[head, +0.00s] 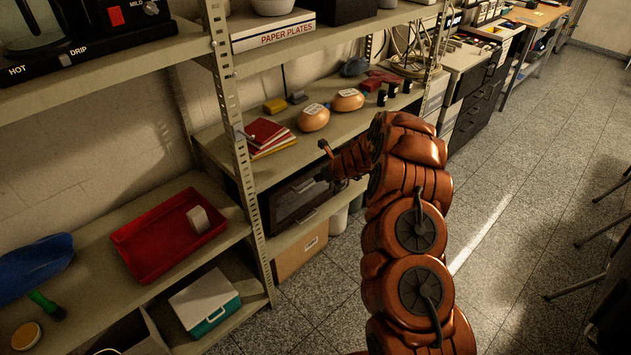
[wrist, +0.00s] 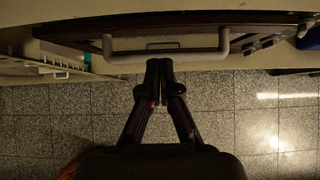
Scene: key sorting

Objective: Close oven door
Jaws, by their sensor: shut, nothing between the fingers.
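The oven (head: 297,198) is a dark box with a grey-edged front on the lower shelf, partly hidden by my arm. In the wrist view its grey bar handle (wrist: 110,48) runs across the top, in front of a dark door edge. The door looks upright, close to the oven front; I cannot tell whether a small gap is left. My gripper (wrist: 160,62) is shut and empty, with its fingertips at the middle of the handle, touching or very near it. In the head view my gripper (head: 325,174) is at the oven's upper right.
Knobs (wrist: 268,40) sit right of the handle. The shelf above holds red notebooks (head: 268,137) and orange rounded objects (head: 313,118). A cardboard box (head: 300,255) stands below the oven. A red tray (head: 150,260) lies on the left shelf.

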